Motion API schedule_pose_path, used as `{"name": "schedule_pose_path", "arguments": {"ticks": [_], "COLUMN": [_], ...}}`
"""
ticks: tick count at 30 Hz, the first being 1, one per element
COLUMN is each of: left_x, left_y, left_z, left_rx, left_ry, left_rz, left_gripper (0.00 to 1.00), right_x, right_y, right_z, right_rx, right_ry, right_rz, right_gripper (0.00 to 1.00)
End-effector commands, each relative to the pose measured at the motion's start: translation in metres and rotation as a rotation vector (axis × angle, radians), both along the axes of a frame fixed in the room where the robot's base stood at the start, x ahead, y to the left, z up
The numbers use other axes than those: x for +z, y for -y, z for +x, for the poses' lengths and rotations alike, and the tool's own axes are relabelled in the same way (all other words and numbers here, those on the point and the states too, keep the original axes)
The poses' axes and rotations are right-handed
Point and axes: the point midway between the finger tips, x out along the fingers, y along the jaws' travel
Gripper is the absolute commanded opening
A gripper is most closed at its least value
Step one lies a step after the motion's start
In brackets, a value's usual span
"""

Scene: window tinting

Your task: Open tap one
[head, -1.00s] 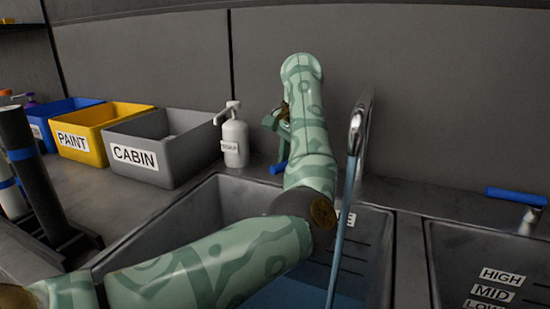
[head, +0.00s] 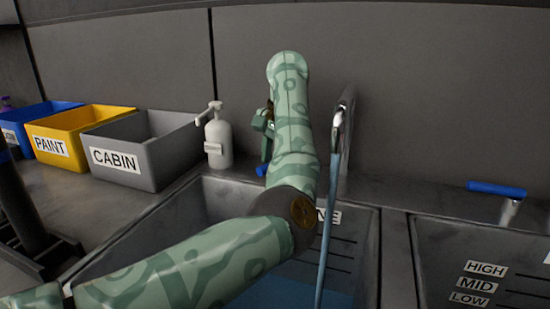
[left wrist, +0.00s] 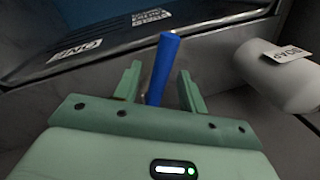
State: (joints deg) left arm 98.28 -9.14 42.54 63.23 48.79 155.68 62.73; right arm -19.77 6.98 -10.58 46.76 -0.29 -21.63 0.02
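The blue handle of tap one (left wrist: 162,66) stands between the two fingers of my left gripper (left wrist: 158,82) in the left wrist view. The fingers are apart, with visible gaps at both sides of the handle. In the head view my left gripper (head: 266,138) is partly hidden behind my forearm, and only a bit of the blue handle (head: 262,170) shows below it. A chrome spout (head: 342,125) curves over the left basin (head: 357,250), labelled ONE. A bluish stream (head: 326,235) runs down from the spout, and blue water lies in the basin. My right gripper is out of view.
A white soap bottle (head: 217,142) stands just left of the gripper; it also shows in the left wrist view (left wrist: 275,78). Grey CABIN (head: 125,178), yellow PAINT (head: 60,150) and blue bins line the left. A second blue handle (head: 496,189) is at right. The wall is close behind.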

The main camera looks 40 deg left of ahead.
Motion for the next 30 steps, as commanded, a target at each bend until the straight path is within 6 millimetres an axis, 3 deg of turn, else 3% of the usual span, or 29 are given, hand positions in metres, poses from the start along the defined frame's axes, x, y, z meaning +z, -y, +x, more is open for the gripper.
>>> {"name": "schedule_pose_path", "arguments": {"ticks": [7,21,30], "left_x": [0.013,0.131,0.159], "left_y": [0.002,0.024,0.031], "left_z": [-0.001,-0.004,-0.003], "left_rx": [-0.001,-0.002,0.0], "left_ry": [0.003,0.005,0.0], "left_rz": [0.0,0.0,-0.001], "left_gripper": [0.41,0.41,0.41], "right_x": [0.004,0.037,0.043], "right_y": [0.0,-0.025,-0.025], "right_z": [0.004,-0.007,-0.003], "right_rx": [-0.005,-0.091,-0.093], "right_ry": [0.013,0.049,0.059], "right_rz": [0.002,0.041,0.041], "right_gripper": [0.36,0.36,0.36]}}
